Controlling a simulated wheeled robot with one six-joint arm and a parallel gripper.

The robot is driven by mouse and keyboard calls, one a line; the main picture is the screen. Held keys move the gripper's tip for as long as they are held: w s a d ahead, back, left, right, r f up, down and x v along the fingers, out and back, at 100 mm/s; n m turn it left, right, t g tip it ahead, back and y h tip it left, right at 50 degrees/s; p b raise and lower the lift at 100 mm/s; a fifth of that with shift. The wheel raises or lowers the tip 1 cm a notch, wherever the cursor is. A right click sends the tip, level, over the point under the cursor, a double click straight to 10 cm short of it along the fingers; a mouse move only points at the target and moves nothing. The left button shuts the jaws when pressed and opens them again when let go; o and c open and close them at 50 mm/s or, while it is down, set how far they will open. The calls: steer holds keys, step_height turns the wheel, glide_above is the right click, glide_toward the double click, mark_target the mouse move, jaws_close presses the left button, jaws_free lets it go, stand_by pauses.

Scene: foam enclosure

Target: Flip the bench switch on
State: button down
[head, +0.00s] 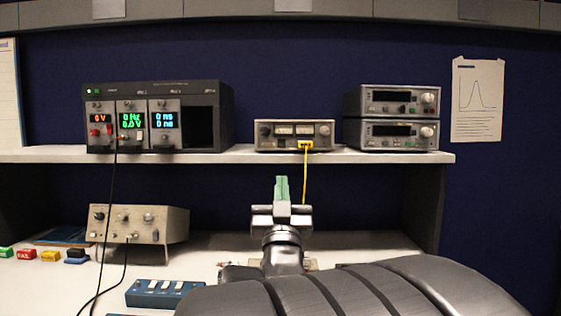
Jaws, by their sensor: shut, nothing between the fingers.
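My gripper (282,188) is in the middle of the head view, its green fingers pointing up and together, with nothing between them. It is in front of the shelf edge, above the bench. A blue box (158,293) with several white switches lies on the bench at the lower left, well left of and below my gripper. I cannot tell which switch is the bench switch, or whether any is on. A small item (228,270) beside my arm is mostly hidden by it.
A beige instrument (138,223) stands on the bench, with a black cable nearby. The shelf (60,156) carries a rack with lit displays (160,118), a metered unit (294,134) with a hanging yellow cable (305,177), and two stacked units (398,118). Colored blocks (50,256) lie left.

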mark_target(282, 145)
steer(key=x, duration=0.4)
steer(key=w+f+x, duration=0.1)
steer(key=x, duration=0.3)
steer(key=p+x, duration=0.1)
steer(key=x, duration=0.3)
steer(key=shift+w+f, duration=0.2)
steer(key=shift+f, duration=0.15)
steer(key=shift+w, duration=0.5)
steer(key=shift+w+f+b, duration=0.3)
steer(key=shift+f+b, duration=0.1)
steer(key=shift+b, duration=0.5)
steer(key=shift+r, duration=0.25)
steer(key=shift+f, duration=0.1)
